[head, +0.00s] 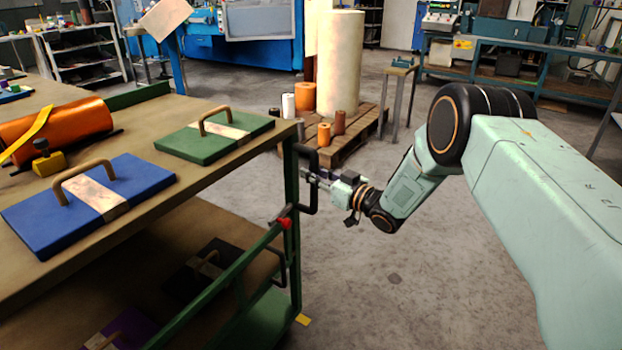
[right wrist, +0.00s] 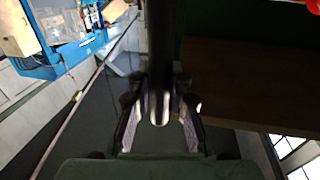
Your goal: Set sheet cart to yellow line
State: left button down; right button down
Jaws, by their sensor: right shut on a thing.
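The sheet cart (head: 291,190) has a green frame, a brown top and a lower shelf, and fills the left of the head view. A black upright handle (head: 308,195) stands out from its right end post. My right gripper (head: 314,177) is shut on this handle. In the right wrist view the dark bar of the handle (right wrist: 162,60) runs between the two fingers (right wrist: 160,125). A small piece of yellow line (head: 303,319) shows on the floor by the cart's near right corner. Any more of it is hidden or out of view. My left gripper is not in view.
A blue die (head: 135,180), a green die (head: 190,146) and an orange roll (head: 70,128) lie on the cart's top. Behind it stands a pallet (head: 353,148) with a tall pale roll (head: 339,65) and smaller rolls. The grey floor right of the cart is clear.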

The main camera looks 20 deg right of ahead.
jog(key=shift+w+d+f, duration=0.15)
jog(key=shift+w+d, duration=0.15)
jog(key=shift+d, duration=0.2)
jog(key=c, duration=1.2)
grip_release()
jog(key=shift+a, duration=0.1)
jog(key=v, duration=1.2)
